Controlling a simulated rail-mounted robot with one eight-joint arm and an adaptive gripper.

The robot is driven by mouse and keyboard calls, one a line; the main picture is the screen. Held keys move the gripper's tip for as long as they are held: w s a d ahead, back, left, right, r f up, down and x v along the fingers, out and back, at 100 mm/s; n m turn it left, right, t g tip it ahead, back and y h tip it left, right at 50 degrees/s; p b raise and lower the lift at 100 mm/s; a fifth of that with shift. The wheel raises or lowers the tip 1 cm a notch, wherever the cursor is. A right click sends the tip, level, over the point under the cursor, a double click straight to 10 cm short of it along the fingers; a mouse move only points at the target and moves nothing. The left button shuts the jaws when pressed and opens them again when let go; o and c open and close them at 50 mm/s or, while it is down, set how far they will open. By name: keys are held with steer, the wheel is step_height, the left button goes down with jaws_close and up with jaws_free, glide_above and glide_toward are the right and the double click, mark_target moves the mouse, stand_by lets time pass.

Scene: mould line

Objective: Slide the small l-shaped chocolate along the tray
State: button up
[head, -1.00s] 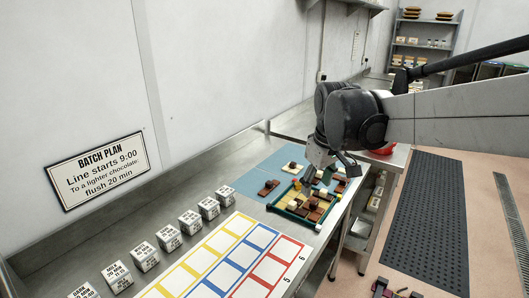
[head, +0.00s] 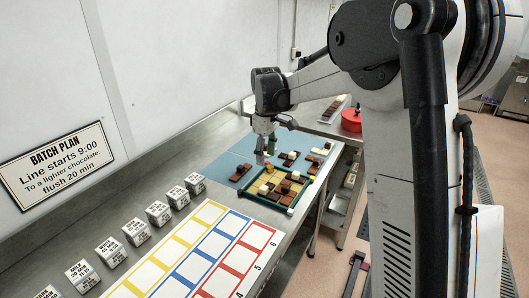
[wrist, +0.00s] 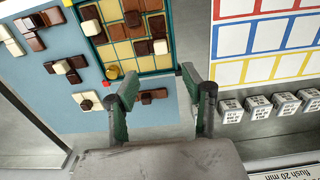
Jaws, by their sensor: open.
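The shallow green-rimmed tray (head: 269,201) lies on the steel bench, with a yellow grid floor and several brown and cream chocolates inside. It also shows at the top of the wrist view (wrist: 134,74). Brown pieces (wrist: 155,26) sit toward its right side, some topped with cream cubes (wrist: 160,46). I cannot tell which one is the small l-shaped chocolate. A yellow knob (wrist: 112,72) stands at the tray's near left corner in the wrist view. My gripper (head: 266,153) is open and empty, above the tray's far left end; its green fingertips (wrist: 158,83) are spread apart.
A blue mat (head: 222,163) beside the tray holds loose chocolates, including a brown one (head: 240,171) near my gripper. A colour-framed card (head: 215,250) and a row of labelled cubes (head: 137,232) lie nearer. A red container (head: 351,120) stands behind.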

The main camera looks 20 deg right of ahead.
mark_target(266, 187)
steer(key=shift+f, duration=0.1)
stand_by(0.3)
step_height(266, 187, down, 14)
steer(key=shift+r+p, duration=0.15)
steer(key=shift+p, duration=0.15)
stand_by(0.4)
steer(key=shift+c, duration=0.2)
jaws_close()
